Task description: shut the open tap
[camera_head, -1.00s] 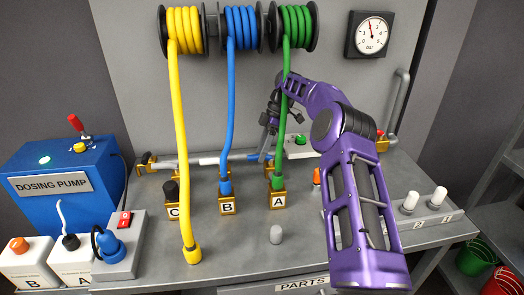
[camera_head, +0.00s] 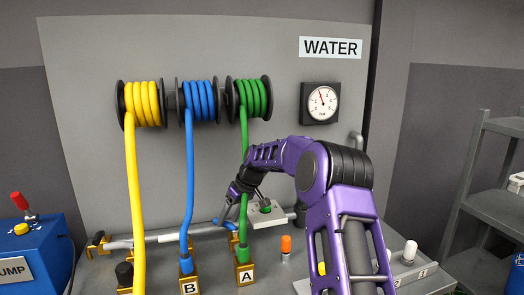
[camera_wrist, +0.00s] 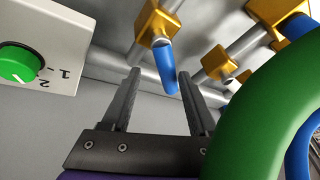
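In the wrist view a brass tap (camera_wrist: 155,27) with a blue lever (camera_wrist: 167,68) sits on a short grey pipe. The lever points down toward my gripper (camera_wrist: 160,88), at an angle to that pipe. My gripper is open; its two grey fingers stand either side of the lever's end, with no clear contact. More brass fittings (camera_wrist: 216,62) sit to the right; their levers are mostly hidden. In the head view my gripper (camera_head: 227,212) is low at the wall pipe, just left of the green hose, and its fingers are small there.
The green hose (camera_wrist: 268,105) passes close on the right of my gripper. A white box with a green knob (camera_wrist: 20,62) is at left in the wrist view. Blue (camera_head: 190,160) and yellow (camera_head: 135,190) hoses hang left of my arm. A pressure gauge (camera_head: 321,103) is above.

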